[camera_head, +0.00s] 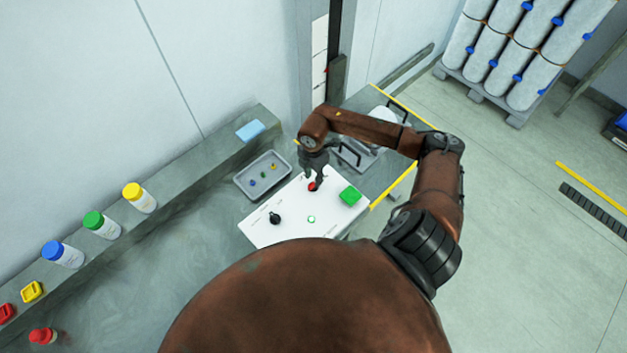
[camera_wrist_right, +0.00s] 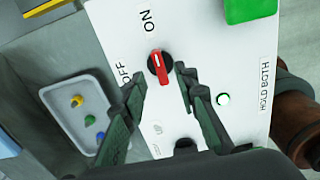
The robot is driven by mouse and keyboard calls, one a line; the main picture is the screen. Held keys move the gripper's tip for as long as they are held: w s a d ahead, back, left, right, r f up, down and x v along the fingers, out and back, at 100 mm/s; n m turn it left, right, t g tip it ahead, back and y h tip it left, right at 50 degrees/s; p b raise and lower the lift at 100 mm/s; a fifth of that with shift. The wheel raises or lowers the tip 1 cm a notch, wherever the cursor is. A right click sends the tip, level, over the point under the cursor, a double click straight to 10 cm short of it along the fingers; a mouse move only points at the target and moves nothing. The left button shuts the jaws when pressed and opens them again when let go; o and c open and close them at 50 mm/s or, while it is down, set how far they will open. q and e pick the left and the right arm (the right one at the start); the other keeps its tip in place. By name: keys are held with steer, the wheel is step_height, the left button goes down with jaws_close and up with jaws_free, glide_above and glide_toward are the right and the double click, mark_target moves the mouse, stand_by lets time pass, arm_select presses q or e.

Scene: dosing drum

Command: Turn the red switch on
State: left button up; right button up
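The red switch (camera_head: 312,187) sits on the white panel (camera_head: 290,235). In the right wrist view the switch (camera_wrist_right: 159,68) is a red lever on a round black base. An ON label (camera_wrist_right: 148,21) is above it and an OFF label (camera_wrist_right: 125,75) is at its left. The lever lies nearly upright in this view, its upper end toward ON. My right gripper (camera_head: 314,172) is over the switch. In the wrist view its fingers (camera_wrist_right: 160,84) are open, one on each side of the lever's lower end; contact is not clear. My left gripper is not in view.
On the panel are a green block (camera_head: 350,195), a green-ringed button (camera_head: 311,219) and a black knob (camera_head: 275,218). A grey tray (camera_head: 243,186) with small coloured pieces lies left of the panel. Several jars stand on the ledge at the left.

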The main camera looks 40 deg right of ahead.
mark_target(313, 183)
step_height(313, 183, up, 9)
steer(key=shift+f, duration=0.15)
stand_by(0.6)
